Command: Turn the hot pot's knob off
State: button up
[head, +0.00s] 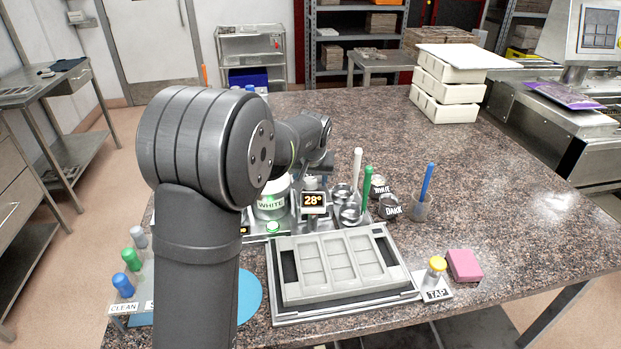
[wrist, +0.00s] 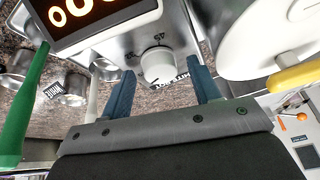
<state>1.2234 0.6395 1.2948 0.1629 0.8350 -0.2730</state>
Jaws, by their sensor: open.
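A round white knob (wrist: 157,65) sits on a pale panel with dial numbers around it in the wrist view. Its pointer setting is too small to read surely. A dark display (wrist: 85,15) with orange digits, cut off by the frame, is beside it. My gripper (wrist: 163,74) is open, its two blue fingers on either side of the knob and apart from it.
A mould (head: 345,262) lies on a tray in front. A tap stand (head: 437,276) and pink block (head: 465,265) are to its right. A cup with a blue tool (head: 420,208) and small dark bowls (head: 388,206) stand behind. The worktop (head: 520,190) at right is clear.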

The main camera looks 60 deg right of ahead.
jog(key=shift+c, duration=0.3)
jog(key=c, duration=0.9)
jog(key=shift+c, duration=0.2)
jog(key=n+y, duration=0.1)
jog(key=n, duration=0.2)
jog(key=n+t+y, duration=0.1)
jog(key=n, duration=0.2)
jog(key=shift+s+d+n+t, duration=0.2)
jog(key=shift+n+t, duration=0.1)
jog(key=shift+n, duration=0.1)
jog(key=n, duration=0.1)
jog(key=n+y, duration=0.1)
jog(key=n, duration=0.1)
jog(key=shift+d+f+n+y, duration=0.1)
jog(key=shift+d+n+y, duration=0.05)
jog(key=shift+n+y, duration=0.15)
jog(key=shift+d+n+y, duration=0.1)
jog(key=shift+n+y, duration=0.6)
jog(key=shift+n, duration=1.2)
